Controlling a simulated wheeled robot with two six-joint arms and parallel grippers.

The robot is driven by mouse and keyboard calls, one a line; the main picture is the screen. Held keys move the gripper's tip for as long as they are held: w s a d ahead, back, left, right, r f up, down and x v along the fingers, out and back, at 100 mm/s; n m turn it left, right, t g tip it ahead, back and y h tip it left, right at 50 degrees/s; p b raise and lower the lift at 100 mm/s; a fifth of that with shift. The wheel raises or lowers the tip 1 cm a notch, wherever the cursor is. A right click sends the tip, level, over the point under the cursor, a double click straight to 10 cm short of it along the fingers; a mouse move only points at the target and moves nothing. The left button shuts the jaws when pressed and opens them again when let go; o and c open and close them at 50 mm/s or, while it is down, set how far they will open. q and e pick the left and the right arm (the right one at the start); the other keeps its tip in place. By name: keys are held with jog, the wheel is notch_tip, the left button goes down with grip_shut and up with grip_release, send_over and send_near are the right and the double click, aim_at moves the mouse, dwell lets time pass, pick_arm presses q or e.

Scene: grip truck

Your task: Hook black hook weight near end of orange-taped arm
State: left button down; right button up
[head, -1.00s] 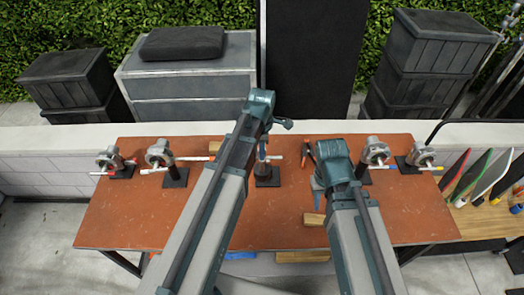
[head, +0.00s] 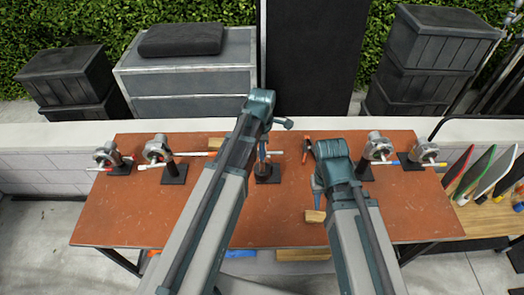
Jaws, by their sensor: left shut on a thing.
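My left gripper (head: 263,152) points down over the middle of the table, largely hidden behind its own wrist. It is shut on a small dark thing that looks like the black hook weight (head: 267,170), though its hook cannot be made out. A black stand base (head: 267,180) shows below it, and a white rod with a reddish-orange tip (head: 277,152) sticks out to the right. I cannot tell whether the weight touches the rod. My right gripper (head: 318,196) hangs low over the right middle of the table; its fingers are mostly hidden.
The orange-brown table (head: 130,215) bears clamp stands at left (head: 157,150) and right (head: 378,148), with rods with coloured tape. A wooden block (head: 315,216) lies by my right gripper. An orange-handled tool (head: 306,147) lies behind it. The front left is clear.

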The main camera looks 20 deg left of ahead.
pick_arm(q)
jog(key=shift+w+a, duration=0.1)
jog(key=shift+w, duration=0.25)
jog(key=shift+w+a, duration=0.2)
jog(key=shift+w, duration=0.45)
jog(key=shift+w+a, duration=0.2)
jog(key=shift+w, duration=0.5)
jog(key=shift+w+a, duration=0.2)
jog(key=shift+w, duration=0.45)
jog(key=shift+f+b, duration=1.05)
jog(key=c, duration=0.8)
grip_release()
jog(key=shift+r, duration=0.1)
notch_tip(320, 180, up, 12)
jog(key=p, duration=1.2)
